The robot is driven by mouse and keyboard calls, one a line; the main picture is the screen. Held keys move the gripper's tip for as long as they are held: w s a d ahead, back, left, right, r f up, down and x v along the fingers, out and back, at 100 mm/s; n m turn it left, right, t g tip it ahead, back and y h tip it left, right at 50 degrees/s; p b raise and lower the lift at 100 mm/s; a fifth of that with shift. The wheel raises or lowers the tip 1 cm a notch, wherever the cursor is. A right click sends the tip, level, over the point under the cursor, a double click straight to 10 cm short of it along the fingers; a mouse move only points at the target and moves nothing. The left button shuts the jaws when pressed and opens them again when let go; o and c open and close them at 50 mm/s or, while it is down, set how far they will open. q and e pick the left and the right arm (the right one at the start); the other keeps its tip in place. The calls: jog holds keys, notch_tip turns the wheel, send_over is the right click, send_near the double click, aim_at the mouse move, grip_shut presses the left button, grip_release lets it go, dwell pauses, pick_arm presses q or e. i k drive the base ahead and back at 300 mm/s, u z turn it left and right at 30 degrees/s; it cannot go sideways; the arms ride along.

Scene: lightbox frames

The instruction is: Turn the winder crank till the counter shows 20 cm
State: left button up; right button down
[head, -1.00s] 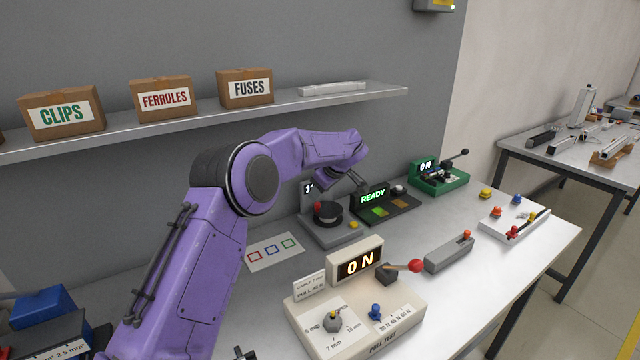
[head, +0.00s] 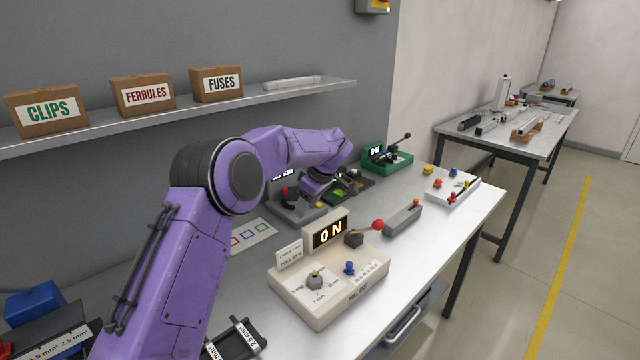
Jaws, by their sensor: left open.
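The winder (head: 293,214) is a grey unit on the bench, left of the green device. Its red crank knob (head: 285,191) stands up on a dark handle. Its counter (head: 283,173) is mostly covered by my left arm; part of a lit white reading shows but I cannot read the number. My left gripper (head: 308,199) is over the right part of the winder, pointing down, to the right of the red knob. It is open, and its fingertips are hard to make out. The drum is largely hidden behind the gripper. I cannot tell whether the gripper touches anything. My right gripper is not in view.
A cream tester (head: 330,282) reading "0 N" stands in front of the winder. A dark unit with a green pad (head: 339,194) is just right of my gripper. A green device (head: 386,159) stands behind it. A shelf (head: 230,108) with boxes runs above.

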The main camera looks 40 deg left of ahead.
aim_at(289, 197)
jog(key=u, duration=0.05)
jog(key=i, duration=1.05)
jog(key=u, duration=0.55)
